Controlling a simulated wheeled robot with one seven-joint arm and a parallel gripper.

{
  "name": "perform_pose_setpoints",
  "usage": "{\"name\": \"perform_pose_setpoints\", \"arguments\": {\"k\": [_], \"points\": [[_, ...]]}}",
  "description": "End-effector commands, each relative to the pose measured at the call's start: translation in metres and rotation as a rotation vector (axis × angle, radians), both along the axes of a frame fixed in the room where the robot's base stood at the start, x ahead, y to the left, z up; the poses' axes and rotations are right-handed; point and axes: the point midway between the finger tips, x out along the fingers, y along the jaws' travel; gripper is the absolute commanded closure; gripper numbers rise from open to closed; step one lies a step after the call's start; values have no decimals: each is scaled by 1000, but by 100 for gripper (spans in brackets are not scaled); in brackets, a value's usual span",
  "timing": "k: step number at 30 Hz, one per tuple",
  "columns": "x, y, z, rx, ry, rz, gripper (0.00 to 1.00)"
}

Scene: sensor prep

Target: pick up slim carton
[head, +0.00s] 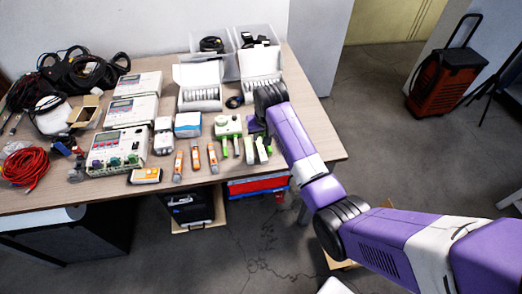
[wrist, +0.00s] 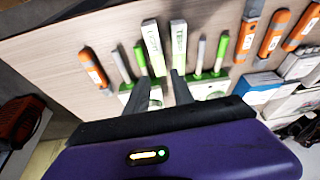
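Two slim white cartons with green print lie side by side on the table. In the wrist view, one (wrist: 153,47) is left of centre and the other (wrist: 179,45) just right of it. They also show in the head view, one (head: 249,150) beside the other (head: 261,151), near the table's front edge. My gripper (wrist: 167,80) is open, its two dark fingers apart with nothing visible between them. Its fingertips point at the near ends of the cartons; I cannot tell whether they touch.
Green-tipped tools (head: 224,147) lie close beside the cartons. Orange tools (head: 195,157) lie further left, and another (wrist: 95,68) shows left in the wrist view. A white and green device (head: 228,125) stands just behind. The table (head: 105,188) is crowded; its front edge is near.

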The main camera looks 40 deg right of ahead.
Motion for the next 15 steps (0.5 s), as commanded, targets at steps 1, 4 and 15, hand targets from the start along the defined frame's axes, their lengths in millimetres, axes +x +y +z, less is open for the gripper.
{"name": "perform_pose_setpoints", "arguments": {"k": [1, 4, 15], "points": [[-6, 2, -4, 13, 29, -6, 71], [-12, 4, -11, 26, 57, -13, 71], [-4, 0, -44, 26, 60, -12, 71]]}}
